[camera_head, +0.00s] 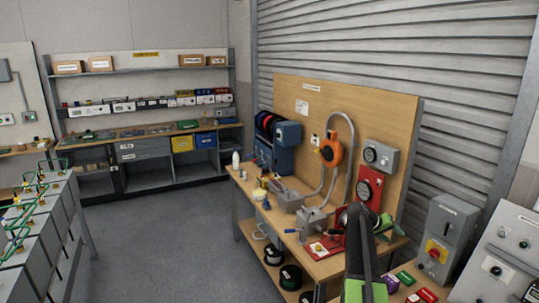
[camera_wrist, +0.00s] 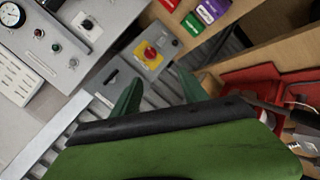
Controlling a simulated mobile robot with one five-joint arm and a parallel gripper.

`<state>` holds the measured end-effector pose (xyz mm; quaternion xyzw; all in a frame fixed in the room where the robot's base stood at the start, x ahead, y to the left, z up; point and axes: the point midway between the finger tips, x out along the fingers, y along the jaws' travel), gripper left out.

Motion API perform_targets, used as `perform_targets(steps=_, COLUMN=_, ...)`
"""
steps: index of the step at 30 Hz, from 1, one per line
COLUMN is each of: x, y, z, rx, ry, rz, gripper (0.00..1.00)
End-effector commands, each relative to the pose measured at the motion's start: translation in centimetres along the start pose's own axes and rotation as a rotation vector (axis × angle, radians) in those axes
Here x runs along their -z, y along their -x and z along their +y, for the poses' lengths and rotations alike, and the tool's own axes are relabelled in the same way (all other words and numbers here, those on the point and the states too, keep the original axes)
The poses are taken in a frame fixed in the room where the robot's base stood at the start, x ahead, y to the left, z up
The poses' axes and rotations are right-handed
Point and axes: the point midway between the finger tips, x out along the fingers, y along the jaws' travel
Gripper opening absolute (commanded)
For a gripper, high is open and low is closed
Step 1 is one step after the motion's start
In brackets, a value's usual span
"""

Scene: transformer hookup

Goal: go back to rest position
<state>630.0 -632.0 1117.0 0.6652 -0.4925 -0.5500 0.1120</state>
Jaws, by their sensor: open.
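My gripper (camera_wrist: 158,76) shows in the wrist view as a broad green body with a black edge and two green fingers standing apart. Nothing shows between the fingers except a grey box (camera_wrist: 150,52) with a red knob on a yellow plate, which lies beyond them. I cannot tell how far off it is. In the head view a dark and green part of my arm (camera_head: 360,245) rises at the lower right, in front of the wooden workbench (camera_head: 243,190).
Red and black items (camera_wrist: 255,85) lie at the right of the wrist view. A grey switch box (camera_head: 442,238) and control panel (camera_head: 505,258) stand at the right of the head view. Grey cabinets (camera_head: 35,230) stand left. The middle floor (camera_head: 165,240) is clear.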

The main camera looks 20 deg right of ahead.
Motion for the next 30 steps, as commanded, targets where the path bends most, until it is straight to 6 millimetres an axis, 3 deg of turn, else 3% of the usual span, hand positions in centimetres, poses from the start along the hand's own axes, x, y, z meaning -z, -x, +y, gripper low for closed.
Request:
perform_targets(steps=1, x=-0.1, y=2.8, z=-4.1, rx=0.037, ry=0.027, rz=0.030, gripper=0.51)
perform_targets(steps=5, x=-1.1, y=9.9, z=-13.1, rx=0.146, ry=0.089, rz=0.079, gripper=0.51)
perform_targets(steps=8, x=-3.4, y=15.5, z=-19.5, rx=0.239, ry=0.141, rz=0.101, gripper=0.51)
perform_targets(steps=11, x=-7.0, y=21.1, z=-25.4, rx=0.340, ry=0.202, rz=0.109, gripper=0.51)
perform_targets(steps=15, x=-13.9, y=28.5, z=-32.4, rx=0.491, ry=0.301, rz=0.094, gripper=0.51)
perform_targets(steps=19, x=-22.0, y=34.6, z=-36.8, rx=0.640, ry=0.405, rz=0.045, gripper=0.51)
perform_targets(steps=21, x=-26.3, y=37.0, z=-37.9, rx=0.716, ry=0.456, rz=0.002, gripper=0.51)
perform_targets(steps=24, x=-31.3, y=38.8, z=-37.5, rx=0.814, ry=0.502, rz=-0.083, gripper=0.51)
perform_targets(steps=27, x=-33.9, y=40.0, z=-37.4, rx=0.879, ry=0.536, rz=-0.144, gripper=0.51)
perform_targets(steps=30, x=-34.6, y=40.5, z=-37.5, rx=0.902, ry=0.564, rz=-0.175, gripper=0.51)
